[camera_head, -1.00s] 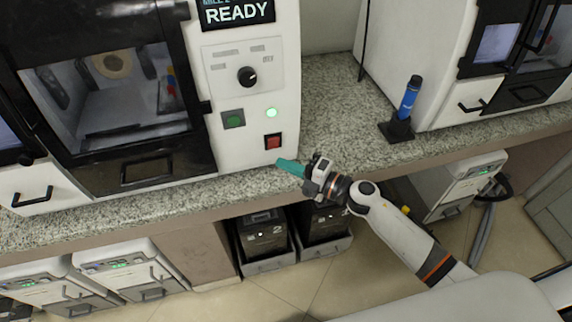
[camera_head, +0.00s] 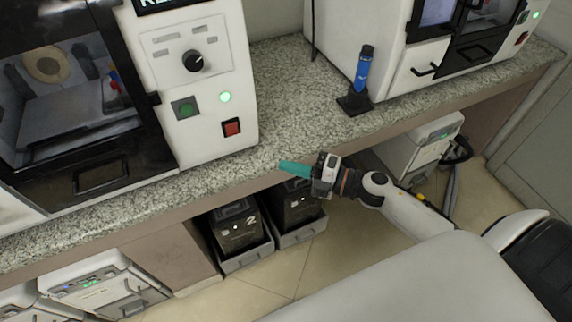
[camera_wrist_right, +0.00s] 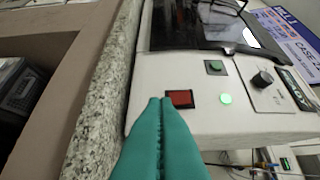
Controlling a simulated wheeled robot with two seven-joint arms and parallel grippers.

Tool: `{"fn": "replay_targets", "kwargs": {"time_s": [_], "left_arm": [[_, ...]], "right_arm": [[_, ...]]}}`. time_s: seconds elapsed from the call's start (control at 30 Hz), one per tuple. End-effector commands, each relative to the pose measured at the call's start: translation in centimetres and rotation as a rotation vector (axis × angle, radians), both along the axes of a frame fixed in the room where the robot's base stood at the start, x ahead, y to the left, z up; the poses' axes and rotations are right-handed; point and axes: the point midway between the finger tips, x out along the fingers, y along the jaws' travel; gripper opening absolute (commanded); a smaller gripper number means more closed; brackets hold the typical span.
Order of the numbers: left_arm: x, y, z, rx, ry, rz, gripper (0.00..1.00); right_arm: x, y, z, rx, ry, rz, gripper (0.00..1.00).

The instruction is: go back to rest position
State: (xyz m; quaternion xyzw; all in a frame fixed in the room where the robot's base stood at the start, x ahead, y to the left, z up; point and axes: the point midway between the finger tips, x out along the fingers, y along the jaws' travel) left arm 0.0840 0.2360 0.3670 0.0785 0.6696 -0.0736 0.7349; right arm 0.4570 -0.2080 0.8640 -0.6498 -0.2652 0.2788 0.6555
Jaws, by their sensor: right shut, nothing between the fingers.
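My right gripper (camera_head: 294,168) has teal fingers and is shut with nothing between them. In the head view it is over the front edge of the granite counter, right of the mill's control panel and apart from it. In the right wrist view its closed fingertips (camera_wrist_right: 160,102) point toward the mill's front face, and the red button (camera_wrist_right: 180,98) shows just beyond them. My right arm comes in from the lower right. My left gripper is not in view.
The mill (camera_head: 205,110) stands on the counter (camera_head: 285,85) at left, with a green button, a lit green lamp and a red button (camera_head: 231,128). A blue cylinder (camera_head: 362,70) stands in a black holder. Another machine (camera_head: 385,45) is at right. Black bins (camera_head: 237,228) sit under the counter.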

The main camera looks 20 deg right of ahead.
Motion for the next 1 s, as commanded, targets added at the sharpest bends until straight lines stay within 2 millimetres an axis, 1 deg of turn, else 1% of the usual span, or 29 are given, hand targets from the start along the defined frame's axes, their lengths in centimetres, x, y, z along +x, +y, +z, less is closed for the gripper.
{"fn": "replay_targets", "kwargs": {"time_s": [0.4, 0.47, 0.53, 0.57, 0.67, 0.7, 0.77, 0.8, 0.87, 0.9, 0.97, 1.0], "left_arm": [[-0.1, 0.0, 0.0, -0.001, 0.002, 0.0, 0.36], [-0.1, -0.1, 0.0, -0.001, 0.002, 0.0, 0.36], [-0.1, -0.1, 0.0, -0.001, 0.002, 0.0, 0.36], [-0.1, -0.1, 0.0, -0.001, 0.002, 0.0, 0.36], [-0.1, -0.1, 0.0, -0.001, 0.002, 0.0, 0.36], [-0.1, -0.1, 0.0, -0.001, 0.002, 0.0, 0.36], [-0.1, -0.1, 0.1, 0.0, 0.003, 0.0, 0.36], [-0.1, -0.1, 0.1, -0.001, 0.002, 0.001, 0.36], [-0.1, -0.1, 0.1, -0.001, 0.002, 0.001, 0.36], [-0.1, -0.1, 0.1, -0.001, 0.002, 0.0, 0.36], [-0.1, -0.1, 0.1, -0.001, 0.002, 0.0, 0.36], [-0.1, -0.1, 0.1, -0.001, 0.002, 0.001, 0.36]], "right_arm": [[0.1, 0.0, -0.2, 0.003, 0.005, -0.005, 0.0], [0.3, -0.4, -0.9, 0.018, 0.028, -0.027, 0.0], [0.8, -1.4, -2.9, 0.057, 0.086, -0.086, 0.0], [1.0, -2.0, -4.1, 0.082, 0.122, -0.123, 0.0], [1.3, -4.6, -9.9, 0.183, 0.286, -0.286, 0.0], [1.0, -5.6, -12.7, 0.226, 0.362, -0.362, 0.0], [0.1, -7.1, -17.1, 0.288, 0.479, -0.475, 0.0], [-0.8, -7.8, -19.9, 0.326, 0.554, -0.549, 0.0], [-2.6, -8.7, -24.1, 0.377, 0.666, -0.654, 0.0], [-4.1, -9.1, -26.7, 0.407, 0.74, -0.723, 0.0], [-6.7, -9.5, -30.6, 0.446, 0.849, -0.823, 0.0], [-8.6, -9.5, -33.0, 0.47, 0.921, -0.889, 0.0]]}}
